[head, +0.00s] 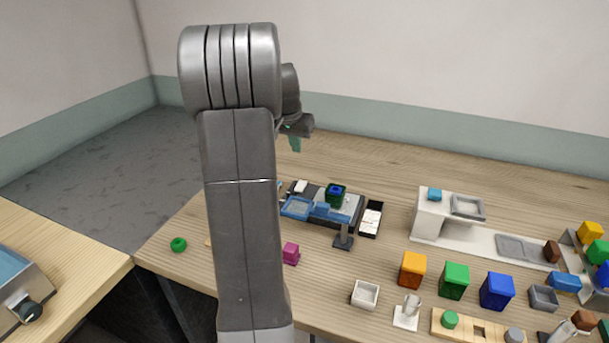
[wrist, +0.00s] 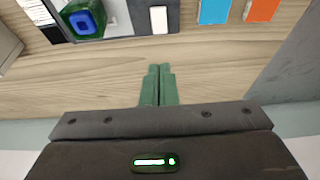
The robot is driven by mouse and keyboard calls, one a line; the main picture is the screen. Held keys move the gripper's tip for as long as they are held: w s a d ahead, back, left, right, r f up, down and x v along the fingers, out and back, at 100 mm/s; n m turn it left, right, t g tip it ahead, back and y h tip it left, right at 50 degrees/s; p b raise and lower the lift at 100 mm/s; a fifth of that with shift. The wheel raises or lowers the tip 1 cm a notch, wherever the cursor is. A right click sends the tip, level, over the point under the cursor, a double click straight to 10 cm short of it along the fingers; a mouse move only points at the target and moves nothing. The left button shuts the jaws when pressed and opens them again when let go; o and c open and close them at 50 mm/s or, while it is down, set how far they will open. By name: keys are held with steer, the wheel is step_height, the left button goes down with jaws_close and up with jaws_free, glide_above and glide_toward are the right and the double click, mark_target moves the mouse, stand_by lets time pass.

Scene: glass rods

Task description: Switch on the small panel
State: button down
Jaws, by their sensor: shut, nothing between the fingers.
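A dark panel (wrist: 138,20) with a white rectangular piece (wrist: 158,20), perhaps its switch, is at the top of the wrist view. In the head view a white piece (head: 300,186) shows at the back left of the dark unit on the table. Whether the white piece is on or off, I cannot tell. My gripper (wrist: 158,72) is shut and empty, with its green fingertips side by side over bare wood, apart from the panel. In the head view my gripper (head: 295,144) is above and behind the unit, partly hidden by my arm.
A green block with a blue top (wrist: 84,18) sits beside the white piece. Blue (wrist: 214,10) and orange (wrist: 262,9) pieces lie to its right. A black holder (head: 370,218) and a dark stand (head: 343,240) are close by. Several coloured cubes occupy the right side.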

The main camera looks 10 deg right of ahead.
mark_target(303, 183)
steer(key=x, duration=0.4)
steer(key=p+x, duration=0.1)
steer(key=x, duration=0.9)
steer(key=shift+s+a+f, duration=0.1)
steer(key=shift+s+a, duration=0.1)
steer(key=shift+s, duration=0.2)
steer(key=shift+w+p, duration=0.1)
steer(key=shift+p, duration=0.65)
steer(key=shift+d+g+p, duration=0.1)
steer(key=shift+g+p, duration=0.2)
steer(key=shift+p, duration=0.05)
steer(key=shift+f, duration=0.25)
steer(key=shift+b, duration=0.3)
steer(key=shift+s+a+b, duration=0.35)
steer(key=shift+s+a, duration=0.15)
steer(key=shift+s, duration=0.2)
